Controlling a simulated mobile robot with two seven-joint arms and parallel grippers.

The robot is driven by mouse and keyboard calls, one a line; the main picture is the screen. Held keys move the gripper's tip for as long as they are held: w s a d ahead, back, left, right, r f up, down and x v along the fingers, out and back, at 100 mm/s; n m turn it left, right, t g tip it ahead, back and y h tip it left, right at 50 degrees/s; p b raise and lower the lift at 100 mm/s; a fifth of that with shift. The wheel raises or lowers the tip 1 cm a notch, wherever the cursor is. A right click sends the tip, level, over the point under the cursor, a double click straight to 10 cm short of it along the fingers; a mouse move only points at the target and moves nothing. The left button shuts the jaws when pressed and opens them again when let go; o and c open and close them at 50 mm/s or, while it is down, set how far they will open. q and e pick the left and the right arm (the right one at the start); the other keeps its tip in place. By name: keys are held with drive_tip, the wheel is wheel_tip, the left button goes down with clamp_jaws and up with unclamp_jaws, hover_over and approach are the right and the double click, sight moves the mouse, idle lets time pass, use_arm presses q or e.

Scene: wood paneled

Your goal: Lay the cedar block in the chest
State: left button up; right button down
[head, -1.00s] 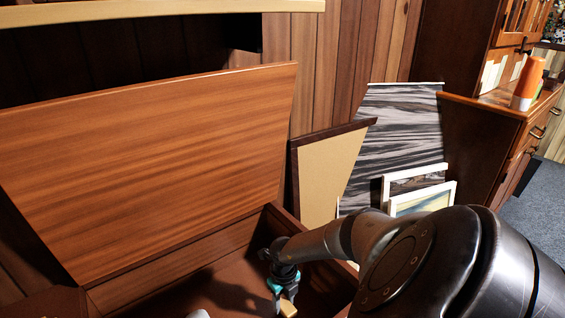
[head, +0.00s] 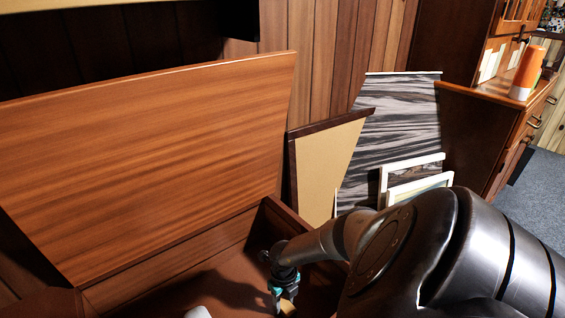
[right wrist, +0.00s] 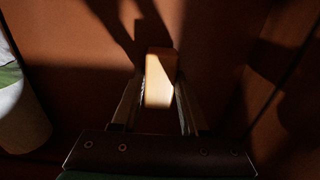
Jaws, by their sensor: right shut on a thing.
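The open wooden chest (head: 235,243) is at the bottom of the head view, its lid (head: 150,150) standing up at the back. My right gripper (head: 285,303) reaches down inside it near the right end. It is shut on the pale cedar block (head: 287,308), which also shows between the fingers in the right wrist view (right wrist: 159,82). The chest's brown floor (right wrist: 75,70) lies behind the block there; I cannot tell whether the block touches it. My left gripper is not in view.
A pale rounded object (right wrist: 22,118) is at the left of the right wrist view. Framed pictures (head: 415,180) and a dark-edged board (head: 325,170) lean right of the chest. An orange and white bottle (head: 527,73) stands on a cabinet (head: 490,105).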

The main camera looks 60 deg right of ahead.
drive_tip(key=shift+f, duration=0.3)
unclamp_jaws()
idle(0.6)
drive_tip(key=shift+r, duration=0.15)
